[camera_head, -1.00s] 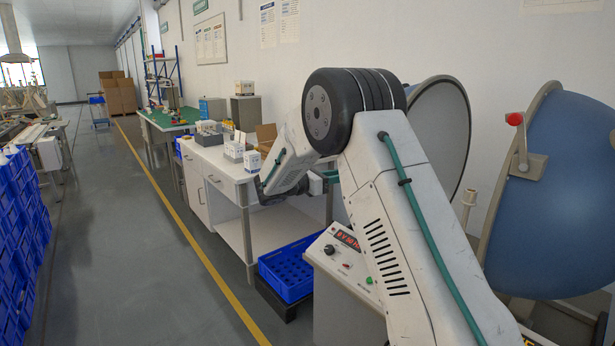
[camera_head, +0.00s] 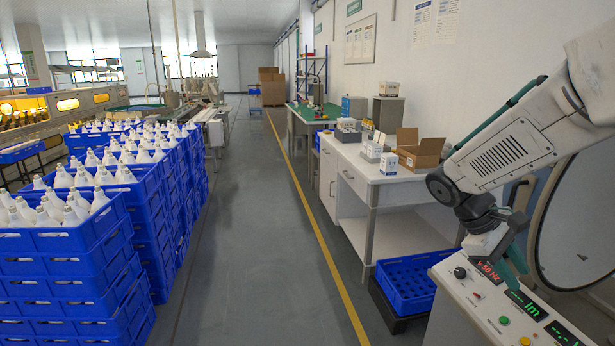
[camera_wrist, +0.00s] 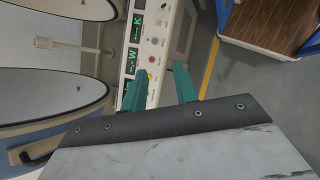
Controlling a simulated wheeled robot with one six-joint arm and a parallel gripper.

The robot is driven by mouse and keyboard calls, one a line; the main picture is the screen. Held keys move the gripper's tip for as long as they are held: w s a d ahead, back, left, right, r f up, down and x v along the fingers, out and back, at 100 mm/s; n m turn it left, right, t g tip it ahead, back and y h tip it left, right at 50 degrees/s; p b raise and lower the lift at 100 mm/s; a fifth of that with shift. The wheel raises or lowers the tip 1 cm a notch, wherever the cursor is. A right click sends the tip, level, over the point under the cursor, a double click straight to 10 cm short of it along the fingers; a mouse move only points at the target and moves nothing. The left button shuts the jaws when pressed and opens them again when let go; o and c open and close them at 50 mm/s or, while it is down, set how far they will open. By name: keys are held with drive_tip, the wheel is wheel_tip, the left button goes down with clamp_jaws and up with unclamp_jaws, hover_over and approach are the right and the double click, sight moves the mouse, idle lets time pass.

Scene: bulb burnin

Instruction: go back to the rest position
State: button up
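My gripper (camera_head: 515,258) is at the right of the head view, low in front of the control panel (camera_head: 497,312) with its lit displays. In the wrist view my gripper (camera_wrist: 158,84) shows two teal fingers standing apart with nothing between them. The control panel (camera_wrist: 157,36) lies beyond the fingers there, with displays, a red button and knobs. My arm is bent, coming in from the right edge of the head view. I cannot tell the exact gap between fingertips and panel.
Blue crates (camera_head: 65,240) of white bulbs are stacked at left. A white bench (camera_head: 378,172) with small boxes and an open carton (camera_head: 420,150) stands right of the aisle. An empty blue crate (camera_head: 408,285) sits below it. The grey aisle (camera_head: 250,230) is clear.

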drive_tip(key=s+a+r+m+t+y, duration=0.2)
drive_tip(key=s+a, duration=0.4)
drive_tip(key=s, duration=0.4)
drive_tip(key=s+a+r+m+t+y, duration=0.2)
drive_tip(key=s+a+y, duration=0.3)
drive_tip(key=s, duration=0.5)
drive_tip(key=shift+s+a+r+m+t, duration=0.2)
drive_tip(key=shift+a+m+t, duration=0.35)
drive_tip(key=shift+m, duration=0.35)
drive_tip(key=shift+d, duration=0.1)
